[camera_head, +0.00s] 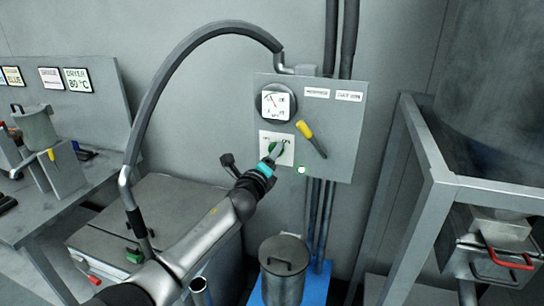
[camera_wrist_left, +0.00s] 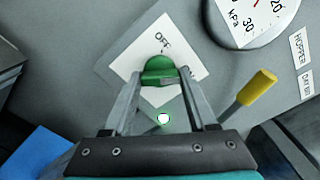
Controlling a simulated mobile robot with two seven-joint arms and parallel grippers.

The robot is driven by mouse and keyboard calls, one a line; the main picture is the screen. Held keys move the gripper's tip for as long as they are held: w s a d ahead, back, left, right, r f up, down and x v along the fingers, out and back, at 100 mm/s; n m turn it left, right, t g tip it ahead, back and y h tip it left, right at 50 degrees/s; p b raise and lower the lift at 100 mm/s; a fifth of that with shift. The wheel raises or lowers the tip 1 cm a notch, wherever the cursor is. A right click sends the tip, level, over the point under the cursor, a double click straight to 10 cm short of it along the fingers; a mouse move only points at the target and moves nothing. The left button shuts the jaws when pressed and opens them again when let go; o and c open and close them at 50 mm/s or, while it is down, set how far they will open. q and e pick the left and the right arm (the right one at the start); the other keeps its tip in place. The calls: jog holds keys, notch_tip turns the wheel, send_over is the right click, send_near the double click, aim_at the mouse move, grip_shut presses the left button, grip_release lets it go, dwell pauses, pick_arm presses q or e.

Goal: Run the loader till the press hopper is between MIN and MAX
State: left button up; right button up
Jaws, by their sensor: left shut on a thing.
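A grey control panel (camera_head: 340,130) on the back wall carries a green knob (camera_head: 273,150) on a white plate. My left gripper (camera_head: 276,151) is at this knob. In the left wrist view the two fingers of my left gripper (camera_wrist_left: 160,82) close on the green knob (camera_wrist_left: 158,66), below the word OFF on the plate (camera_wrist_left: 190,52). A round gauge (camera_head: 275,103), marked kPa, sits above the plate. A lever with a yellow grip (camera_head: 305,130) is to the right. A green-white lamp (camera_head: 301,170) glows below. No MIN or MAX marks are legible. My right gripper is out of view.
A lidded grey canister (camera_head: 283,262) stands on a blue base below the panel. A thick hose (camera_head: 150,115) arches from the grey box (camera_head: 150,215) to the panel. A metal frame (camera_head: 410,190) with a red-handled bin (camera_head: 500,256) stands right. A bench (camera_head: 75,175) is left.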

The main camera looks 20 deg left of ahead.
pick_arm(q)
jog(key=shift+n+p, duration=0.95)
jog(key=shift+n, duration=6.95)
jog(key=o, duration=1.4)
jog(key=shift+c, duration=0.2)
